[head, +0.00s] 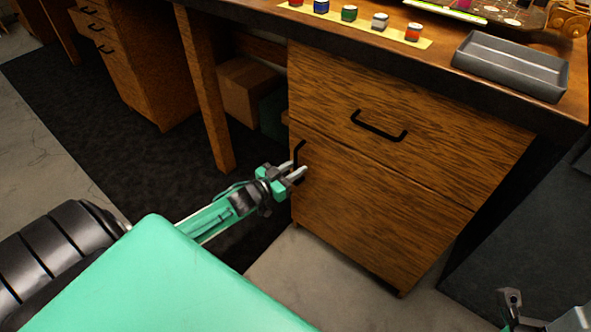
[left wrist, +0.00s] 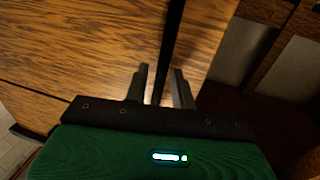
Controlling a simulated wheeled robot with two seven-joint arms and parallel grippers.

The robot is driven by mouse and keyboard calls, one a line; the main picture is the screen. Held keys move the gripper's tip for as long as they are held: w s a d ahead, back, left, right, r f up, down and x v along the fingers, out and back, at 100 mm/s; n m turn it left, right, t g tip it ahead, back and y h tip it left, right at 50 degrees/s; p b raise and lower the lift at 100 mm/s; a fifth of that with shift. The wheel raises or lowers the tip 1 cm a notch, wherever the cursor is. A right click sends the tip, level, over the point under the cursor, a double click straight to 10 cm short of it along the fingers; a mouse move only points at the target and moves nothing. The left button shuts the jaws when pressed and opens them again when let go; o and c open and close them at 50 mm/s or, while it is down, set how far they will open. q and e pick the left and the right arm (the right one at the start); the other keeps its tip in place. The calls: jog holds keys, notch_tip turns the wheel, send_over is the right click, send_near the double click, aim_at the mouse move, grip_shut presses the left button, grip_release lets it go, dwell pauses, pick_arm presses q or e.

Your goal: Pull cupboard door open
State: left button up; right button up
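The wooden cupboard door (head: 375,215) is the lower front of the cabinet under the workbench, and it looks shut. Its black vertical handle (head: 298,152) sits near the door's left edge. My left gripper (head: 300,172) is at the lower part of this handle. In the left wrist view the dark handle (left wrist: 172,45) runs between the two fingers of my left gripper (left wrist: 160,88), which stand apart on either side of it. The gap shows on both sides, so the fingers look open. A grey metal piece, perhaps my right gripper (head: 511,304), shows cut off at the bottom right.
A drawer (head: 415,110) with a black handle (head: 378,125) is above the door. A wooden bench leg (head: 206,90) and a cardboard box (head: 247,88) are left of the cabinet. A grey tray (head: 510,65) and paint jars sit on top. The floor in front is clear.

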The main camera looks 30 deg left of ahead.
pick_arm(q)
jog(key=shift+w+d, duration=0.1)
jog(key=shift+w, duration=0.1)
grip_shut()
jog(key=shift+s, duration=0.15)
